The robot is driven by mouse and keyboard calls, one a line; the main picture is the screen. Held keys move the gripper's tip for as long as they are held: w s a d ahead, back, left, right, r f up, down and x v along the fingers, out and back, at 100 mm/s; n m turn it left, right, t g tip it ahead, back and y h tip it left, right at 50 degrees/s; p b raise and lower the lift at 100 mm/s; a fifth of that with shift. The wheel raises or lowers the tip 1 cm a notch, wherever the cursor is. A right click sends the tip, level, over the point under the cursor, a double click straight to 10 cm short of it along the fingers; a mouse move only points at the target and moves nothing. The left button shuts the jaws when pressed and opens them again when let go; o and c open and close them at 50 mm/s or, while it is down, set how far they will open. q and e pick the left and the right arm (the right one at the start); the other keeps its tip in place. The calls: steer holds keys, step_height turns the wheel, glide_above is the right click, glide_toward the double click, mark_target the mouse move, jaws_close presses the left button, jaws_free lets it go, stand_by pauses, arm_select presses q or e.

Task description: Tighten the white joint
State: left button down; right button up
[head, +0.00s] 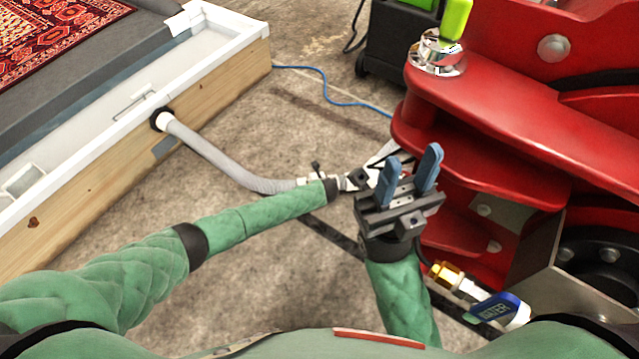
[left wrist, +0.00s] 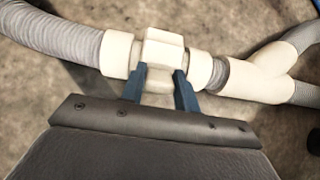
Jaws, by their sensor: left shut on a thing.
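The white joint (left wrist: 163,48) shows in the left wrist view as a blocky white collar between two white pipe sleeves. A ribbed grey hose (left wrist: 55,35) enters from the left, and a white Y-piece (left wrist: 262,78) follows on the right. My left gripper (left wrist: 161,72) is shut on the joint, with one blue finger on each side of its middle part. In the head view, my left gripper (head: 348,182) is low at the hose's end, and its fingers are hard to make out. My right gripper (head: 410,168) is open and empty, with its blue fingers pointing up.
A red machine (head: 500,110) stands close at the right. A wood-sided wash pit (head: 120,165) with a white rim is at the left, and the grey hose (head: 215,155) runs from it. A blue cord (head: 325,82) lies on the floor. A brass fitting (head: 447,274) is at lower right.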

arm_select(q)
steer(key=c, duration=1)
jaws_free()
steer(key=shift+c, duration=0.2)
steer(key=shift+w, duration=0.1)
